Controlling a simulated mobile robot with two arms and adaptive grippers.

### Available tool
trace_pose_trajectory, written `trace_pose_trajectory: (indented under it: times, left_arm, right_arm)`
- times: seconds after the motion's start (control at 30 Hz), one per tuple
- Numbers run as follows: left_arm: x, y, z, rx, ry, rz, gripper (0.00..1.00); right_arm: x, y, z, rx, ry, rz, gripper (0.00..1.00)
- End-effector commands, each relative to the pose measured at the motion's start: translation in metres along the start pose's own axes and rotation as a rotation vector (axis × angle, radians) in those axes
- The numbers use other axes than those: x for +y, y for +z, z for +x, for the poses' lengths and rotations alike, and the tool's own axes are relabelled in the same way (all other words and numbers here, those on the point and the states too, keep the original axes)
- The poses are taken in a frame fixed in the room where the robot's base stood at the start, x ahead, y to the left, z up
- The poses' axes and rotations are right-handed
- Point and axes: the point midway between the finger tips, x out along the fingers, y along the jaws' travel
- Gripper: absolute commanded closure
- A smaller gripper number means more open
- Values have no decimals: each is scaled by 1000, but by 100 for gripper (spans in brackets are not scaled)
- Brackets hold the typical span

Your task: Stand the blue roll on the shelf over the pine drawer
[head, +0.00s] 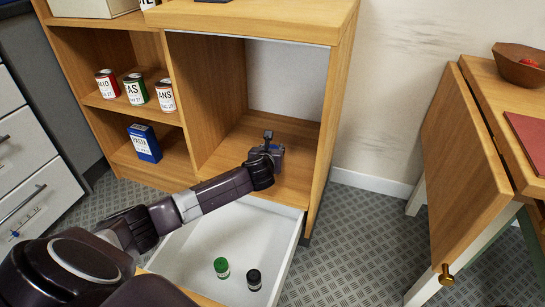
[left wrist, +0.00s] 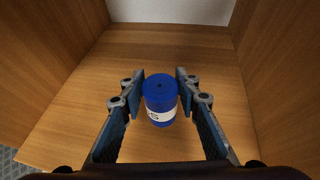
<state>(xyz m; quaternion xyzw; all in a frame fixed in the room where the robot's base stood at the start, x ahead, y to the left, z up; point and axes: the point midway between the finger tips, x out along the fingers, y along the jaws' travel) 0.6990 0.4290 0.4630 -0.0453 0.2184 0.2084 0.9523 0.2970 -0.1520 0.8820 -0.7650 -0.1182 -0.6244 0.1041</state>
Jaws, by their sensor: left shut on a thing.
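The blue roll (left wrist: 160,88) is a short blue cylinder with a white label, upright between the fingers in the left wrist view. My left gripper (left wrist: 160,93) is shut on it. In the head view the left gripper (head: 268,148) is inside the open compartment, over the shelf (head: 296,187), and hides the roll. I cannot tell whether the roll's base touches the shelf board. The pine drawer (head: 281,228) below is pulled open, with a white inside; my arm crosses over it. My right gripper is not in view.
A green-lidded jar (head: 221,267) and a black-lidded jar (head: 254,279) stand in the drawer. Several cans (head: 136,89) and a blue box (head: 145,143) fill the left shelves. Wooden side walls bound the compartment. A drop-leaf table (head: 470,170) with a bowl (head: 519,67) is at right.

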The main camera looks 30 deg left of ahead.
Motion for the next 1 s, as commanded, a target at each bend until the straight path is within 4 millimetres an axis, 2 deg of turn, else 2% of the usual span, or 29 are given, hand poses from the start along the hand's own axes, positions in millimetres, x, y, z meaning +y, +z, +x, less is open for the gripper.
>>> trace_pose_trajectory:
  times: [0.03,0.13,0.4,0.43,0.57,0.87,1.0]
  left_arm:
    - [0,-15,6,3,0,-1,96]
    - [0,-27,12,2,0,0,96]
    - [0,-26,12,1,0,1,96]
    - [0,-27,12,2,0,1,68]
    - [0,-27,12,2,0,1,54]
    - [0,-26,11,1,-1,0,53]
    - [0,-24,2,1,-2,1,53]
  right_arm:
    - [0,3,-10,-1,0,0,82]
    - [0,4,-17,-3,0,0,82]
    - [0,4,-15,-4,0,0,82]
    - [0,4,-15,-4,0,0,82]
    - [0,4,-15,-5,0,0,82]
    - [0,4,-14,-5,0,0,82]
    - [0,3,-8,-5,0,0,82]
